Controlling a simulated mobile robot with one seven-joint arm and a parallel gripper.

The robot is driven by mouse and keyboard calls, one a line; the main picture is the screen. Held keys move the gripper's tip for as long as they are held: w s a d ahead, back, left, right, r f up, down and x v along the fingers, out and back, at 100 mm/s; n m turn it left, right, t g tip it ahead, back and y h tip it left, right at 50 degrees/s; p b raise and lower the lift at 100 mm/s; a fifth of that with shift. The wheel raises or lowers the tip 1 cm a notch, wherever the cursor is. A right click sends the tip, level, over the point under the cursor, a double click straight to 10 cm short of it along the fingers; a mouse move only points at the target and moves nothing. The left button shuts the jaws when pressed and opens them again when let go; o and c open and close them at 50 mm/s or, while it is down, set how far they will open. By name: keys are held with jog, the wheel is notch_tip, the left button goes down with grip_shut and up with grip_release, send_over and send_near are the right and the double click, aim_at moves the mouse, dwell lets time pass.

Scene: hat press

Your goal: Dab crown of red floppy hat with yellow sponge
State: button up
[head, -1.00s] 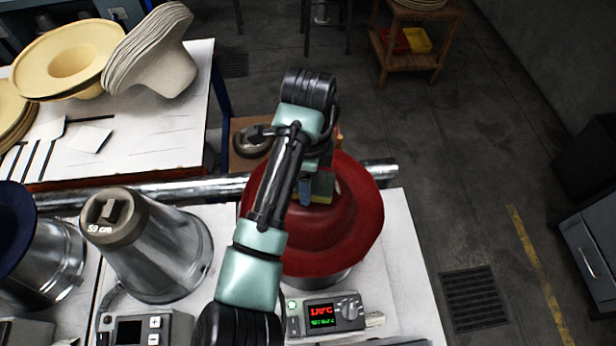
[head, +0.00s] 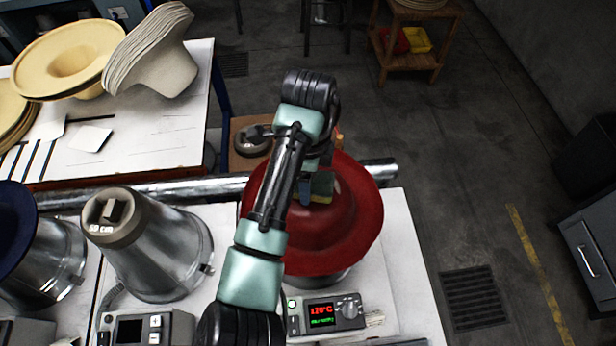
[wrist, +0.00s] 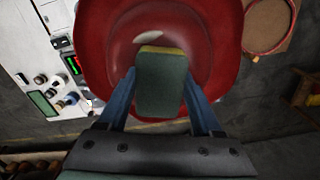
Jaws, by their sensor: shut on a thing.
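The red floppy hat (head: 345,225) sits on a metal press form at the front centre, brim spread wide. In the wrist view the hat (wrist: 100,50) fills the upper middle, with a pale glossy patch on its crown. My gripper (wrist: 160,88) is shut on the sponge (wrist: 162,85), whose dark green face is toward the wrist camera and whose yellow edge shows at the far side. In the head view the sponge (head: 322,187) is partly hidden by my arm, over the crown. I cannot tell whether it touches the crown.
A control box (head: 325,314) with a red and green display stands in front of the hat. A metal cone form (head: 165,250) is to the left. A metal pipe (head: 150,192) runs behind. A table with cream hats (head: 70,60) is at back left.

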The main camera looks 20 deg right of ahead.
notch_tip(320, 180, up, 7)
jog(key=p, duration=0.6)
dwell(0.7)
